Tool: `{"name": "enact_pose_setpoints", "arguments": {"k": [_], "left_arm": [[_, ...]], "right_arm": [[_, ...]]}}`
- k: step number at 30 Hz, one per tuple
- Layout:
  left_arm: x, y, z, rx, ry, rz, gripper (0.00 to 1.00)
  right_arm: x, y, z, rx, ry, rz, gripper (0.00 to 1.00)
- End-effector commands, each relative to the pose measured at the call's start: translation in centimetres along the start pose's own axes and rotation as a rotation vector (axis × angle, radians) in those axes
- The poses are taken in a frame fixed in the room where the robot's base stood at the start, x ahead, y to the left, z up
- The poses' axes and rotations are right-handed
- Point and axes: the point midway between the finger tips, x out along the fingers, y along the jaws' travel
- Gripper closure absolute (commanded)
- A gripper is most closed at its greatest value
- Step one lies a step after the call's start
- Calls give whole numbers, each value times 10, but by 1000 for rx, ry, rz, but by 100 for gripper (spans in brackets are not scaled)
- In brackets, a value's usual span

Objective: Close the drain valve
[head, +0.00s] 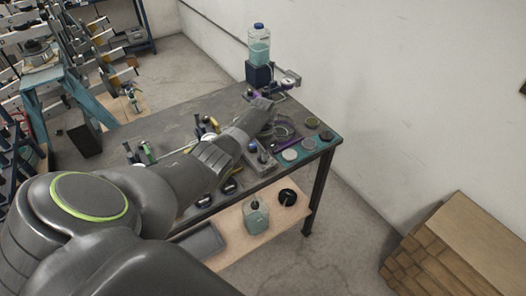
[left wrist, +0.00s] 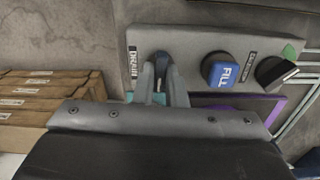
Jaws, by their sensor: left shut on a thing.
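The drain valve's dark blue lever (left wrist: 161,68) sits by the "DRAIN" label at one end of a grey valve panel (left wrist: 190,42). My left gripper (left wrist: 161,82) is shut on this lever, one finger on each side, hiding its lower part. Beside it on the panel are a blue "FILL" knob (left wrist: 222,72) and a black knob (left wrist: 275,72). In the head view the panel (head: 262,168) lies near the bench's front edge, and my left arm reaches over the bench to it. The small lever is hard to make out there. My right gripper is not in view.
The workbench (head: 180,120) holds several small tools and round lids. A bottle (head: 259,48) stands on a dark block at the back. A jug (head: 256,215) stands on the lower shelf. A stack of cardboard (head: 455,250) is on the floor at right.

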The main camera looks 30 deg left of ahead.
Motion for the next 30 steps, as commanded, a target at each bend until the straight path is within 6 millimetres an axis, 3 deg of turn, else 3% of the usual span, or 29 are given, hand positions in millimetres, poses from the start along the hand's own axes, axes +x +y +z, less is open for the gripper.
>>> {"name": "enact_pose_setpoints", "arguments": {"k": [21, 22, 26, 30], "left_arm": [[-2, -1, -1, -76, 2, -3, 100], [-2, -1, -1, -76, 2, -3, 86], [-1, -1, 0, -76, 2, -2, 69], [-1, 0, 0, -75, 1, -1, 67]], "right_arm": [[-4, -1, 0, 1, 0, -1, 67], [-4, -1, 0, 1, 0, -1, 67], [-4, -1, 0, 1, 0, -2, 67], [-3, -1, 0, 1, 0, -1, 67]]}}
